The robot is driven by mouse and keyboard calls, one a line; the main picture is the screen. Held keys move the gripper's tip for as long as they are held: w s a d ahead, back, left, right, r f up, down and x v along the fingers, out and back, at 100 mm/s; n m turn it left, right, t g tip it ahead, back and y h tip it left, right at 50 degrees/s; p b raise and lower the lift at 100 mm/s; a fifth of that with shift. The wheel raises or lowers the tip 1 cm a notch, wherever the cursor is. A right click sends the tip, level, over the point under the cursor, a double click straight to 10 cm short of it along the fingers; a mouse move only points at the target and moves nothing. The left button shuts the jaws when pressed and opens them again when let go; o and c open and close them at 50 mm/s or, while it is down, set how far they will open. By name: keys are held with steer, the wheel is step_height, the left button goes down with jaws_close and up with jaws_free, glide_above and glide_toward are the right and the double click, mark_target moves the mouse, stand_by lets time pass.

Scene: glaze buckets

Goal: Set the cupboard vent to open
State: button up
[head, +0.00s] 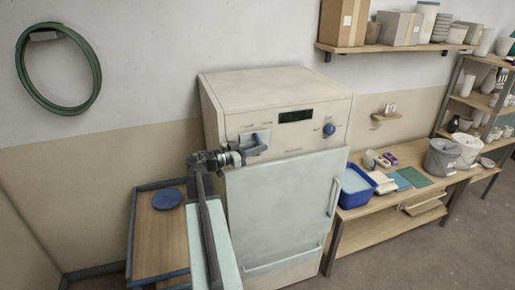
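The cream cupboard (276,88) stands against the wall in the middle of the head view. Its sloped front panel carries a dark display (296,116), a round blue knob (329,130) and, at the left, a small pale plate (262,136) with markings. The plate may be the vent control; its setting is too small to read. My gripper (246,151) is at the lower part of this plate and partly covers it. I cannot tell whether it touches, or whether its fingers are open or shut. The cupboard's door (285,205) is closed.
A low wooden table (150,235) with a blue disc (167,199) stands left. A workbench (375,231) at right holds a blue tub (355,189) and buckets (441,157). A wall shelf (390,47) holds boxes. A green hose (95,75) hangs left. Floor at front right is clear.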

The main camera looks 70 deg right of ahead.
jaws_close()
steer(key=shift+s, duration=0.1)
stand_by(1.4)
